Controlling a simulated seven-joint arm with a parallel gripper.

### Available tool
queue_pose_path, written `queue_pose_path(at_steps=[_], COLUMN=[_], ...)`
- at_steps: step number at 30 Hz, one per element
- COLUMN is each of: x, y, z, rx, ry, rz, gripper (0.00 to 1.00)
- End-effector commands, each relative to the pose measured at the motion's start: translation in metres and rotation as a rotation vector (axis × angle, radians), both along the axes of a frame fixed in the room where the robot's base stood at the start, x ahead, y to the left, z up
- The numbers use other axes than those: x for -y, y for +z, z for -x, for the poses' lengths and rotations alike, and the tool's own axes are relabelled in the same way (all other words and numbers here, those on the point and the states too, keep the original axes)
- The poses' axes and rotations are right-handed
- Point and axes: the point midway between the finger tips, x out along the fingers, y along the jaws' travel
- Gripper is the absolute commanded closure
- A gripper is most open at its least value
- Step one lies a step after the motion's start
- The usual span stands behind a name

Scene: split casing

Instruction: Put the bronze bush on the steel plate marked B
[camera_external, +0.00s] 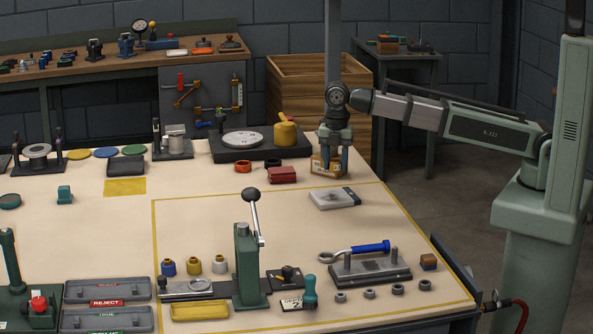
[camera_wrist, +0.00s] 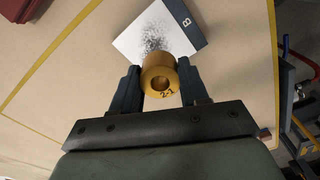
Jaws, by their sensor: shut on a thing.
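The bronze bush (camera_wrist: 161,80) is a short golden ring with a dark bore, marked 2-1. My gripper (camera_wrist: 159,74) is shut on it, one dark finger on each side. The steel plate marked B (camera_wrist: 146,36) is a pale plate with a speckled dark patch and a dark strip lettered B along one side. In the wrist view it lies just beyond the bush, which covers part of its near corner.
A dark red block (camera_external: 282,175) and an orange ring (camera_external: 243,166) lie to the left. The bench around the plate is clear.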

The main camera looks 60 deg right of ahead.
Motion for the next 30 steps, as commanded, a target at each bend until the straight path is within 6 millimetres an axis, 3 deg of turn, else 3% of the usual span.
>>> queue_pose_path(at_steps=[6,14,21,30], x=[0.000,0.000,0.000,0.000], y=[-0.031,-0.046,-0.072,-0.075], z=[0.000,0.000,0.000,0.000], rx=[0.000,0.000,0.000,0.001], ry=[-0.001,-0.002,-0.002,-0.002], rz=[0.000,0.000,0.000,0.000], gripper=[1.00,1.00,1.00,1.00])
